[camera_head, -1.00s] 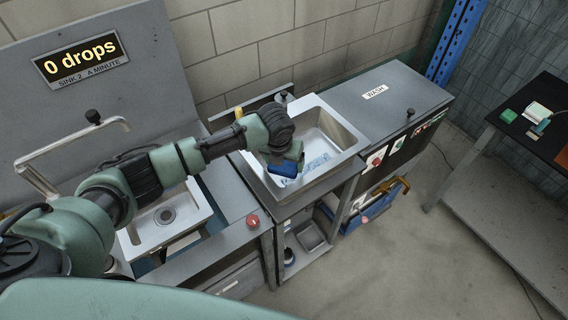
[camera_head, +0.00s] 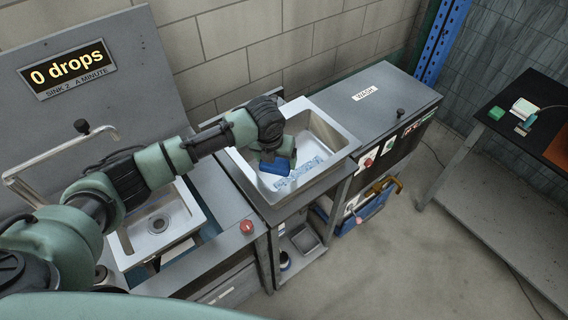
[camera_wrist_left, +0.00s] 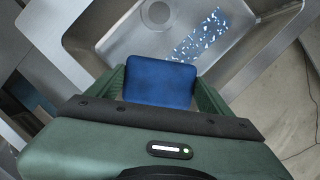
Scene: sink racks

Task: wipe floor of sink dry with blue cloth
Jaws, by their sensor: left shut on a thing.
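My left gripper (camera_head: 272,162) is shut on the blue cloth (camera_head: 277,166), which looks like a folded pad, and holds it over the right-hand sink (camera_head: 339,136). In the left wrist view the cloth (camera_wrist_left: 160,82) sits between the two green fingers. The sink floor carries a patch of blue and white speckles (camera_head: 305,173), which also shows in the left wrist view (camera_wrist_left: 204,36) beyond the cloth, right of the drain (camera_wrist_left: 157,13). I cannot tell whether the cloth touches the floor. My right gripper is not in view.
A second sink (camera_head: 190,207) with a bent tap (camera_head: 62,157) is at the left. A red button (camera_head: 246,227) is on the counter front. A sign (camera_head: 67,68) reads "0 drops". A grey unit (camera_head: 375,97) labelled WASH stands right of the sink; a dark table (camera_head: 545,112) is far right.

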